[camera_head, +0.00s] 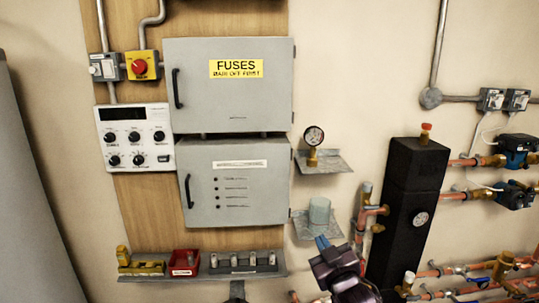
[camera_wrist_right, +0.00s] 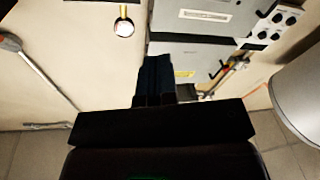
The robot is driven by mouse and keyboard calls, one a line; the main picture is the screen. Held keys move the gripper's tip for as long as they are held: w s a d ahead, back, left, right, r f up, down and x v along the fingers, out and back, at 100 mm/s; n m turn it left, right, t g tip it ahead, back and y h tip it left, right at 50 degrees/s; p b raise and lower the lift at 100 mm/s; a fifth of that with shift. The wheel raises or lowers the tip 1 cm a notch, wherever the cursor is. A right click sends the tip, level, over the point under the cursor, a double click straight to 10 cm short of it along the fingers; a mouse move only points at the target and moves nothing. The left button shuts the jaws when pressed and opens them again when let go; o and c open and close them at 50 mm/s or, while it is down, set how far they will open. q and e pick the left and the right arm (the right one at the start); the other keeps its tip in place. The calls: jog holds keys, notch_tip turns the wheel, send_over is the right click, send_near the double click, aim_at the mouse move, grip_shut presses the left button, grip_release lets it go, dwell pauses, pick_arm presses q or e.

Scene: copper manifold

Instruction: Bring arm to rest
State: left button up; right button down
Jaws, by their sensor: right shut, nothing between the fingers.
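My right gripper (camera_head: 322,243) shows at the bottom centre of the head view, pointing up, with bluish fingertips. Its fingers are shut with nothing between them. In the right wrist view the dark closed fingers (camera_wrist_right: 157,62) stand in the middle and hold nothing. The gripper is in front of the wall, below a small shelf with a translucent cup (camera_head: 319,211), and appears apart from it. My left gripper cannot be made out in either view.
Two grey fuse cabinets (camera_head: 235,105) hang on a wooden board. A lower shelf (camera_head: 245,273) carries a red bin (camera_head: 183,262) and several small parts. A gauge (camera_head: 313,137) sits on a small upper shelf. A black block (camera_head: 407,205) with copper pipes stands right of my gripper.

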jog(key=s+d+f+m+g+h, duration=0.1)
jog(key=s+d+f+m+g, duration=0.1)
jog(key=s+d+f, duration=0.3)
jog(key=s+d+f+m+g+h, duration=0.1)
jog(key=s+d+f, duration=0.4)
jog(key=s+f, duration=0.7)
jog(key=s+d+f+m+g+h, duration=0.2)
jog(key=s+d+f+g, duration=0.2)
jog(key=s+f, duration=0.5)
jog(key=s+d, duration=0.1)
jog(key=s, duration=0.2)
jog(key=shift+s+d+f+m+h, duration=0.15)
jog(key=shift+s+f+m+h, duration=0.1)
jog(key=shift+s+m+h, duration=0.1)
